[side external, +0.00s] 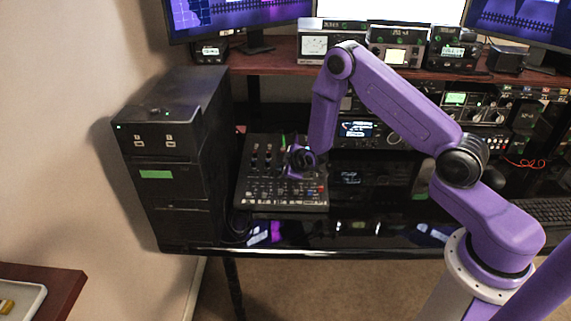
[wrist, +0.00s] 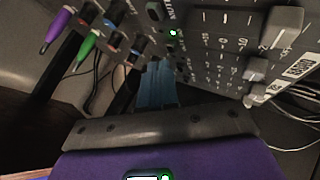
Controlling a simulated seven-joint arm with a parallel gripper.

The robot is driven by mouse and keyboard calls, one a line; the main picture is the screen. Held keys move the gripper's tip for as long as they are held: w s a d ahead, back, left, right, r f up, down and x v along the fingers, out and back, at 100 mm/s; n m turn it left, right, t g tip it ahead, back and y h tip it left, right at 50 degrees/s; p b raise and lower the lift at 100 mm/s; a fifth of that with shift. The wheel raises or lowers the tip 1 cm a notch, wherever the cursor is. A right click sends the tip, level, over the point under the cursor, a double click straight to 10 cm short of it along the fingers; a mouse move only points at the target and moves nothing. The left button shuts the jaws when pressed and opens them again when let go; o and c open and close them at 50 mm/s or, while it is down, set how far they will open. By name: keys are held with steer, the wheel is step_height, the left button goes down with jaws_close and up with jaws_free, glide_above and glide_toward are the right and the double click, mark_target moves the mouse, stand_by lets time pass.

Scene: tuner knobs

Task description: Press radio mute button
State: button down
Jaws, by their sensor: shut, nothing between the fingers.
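The mixer panel (side external: 262,205) lies on the desk with knobs, faders and small buttons; its black face also fills the upper right of the wrist view (wrist: 215,50). A dark button (wrist: 155,12) is near the top of the wrist view, beside small white lettering that seems to read MUTE, with a lit green light (wrist: 173,33) below it. I cannot tell whether it is the radio's button. My gripper (side external: 296,162) is over the upper right part of the mixer. In the wrist view, my gripper's blue fingers (wrist: 155,68) are shut and empty, just below the button in the picture; contact is unclear.
Purple (wrist: 60,18) and green (wrist: 87,44) plugs with cables stand left of the fingers. A black cabinet (side external: 185,90) stands left of the mixer, and radio units (side external: 357,130) stand behind to the right.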

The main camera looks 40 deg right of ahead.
mark_target(282, 179)
steer(key=shift+r, duration=0.3)
steer(key=r, duration=0.6)
steer(key=shift+s+a, duration=0.2)
steer(key=shift+s, duration=0.05)
stand_by(0.4)
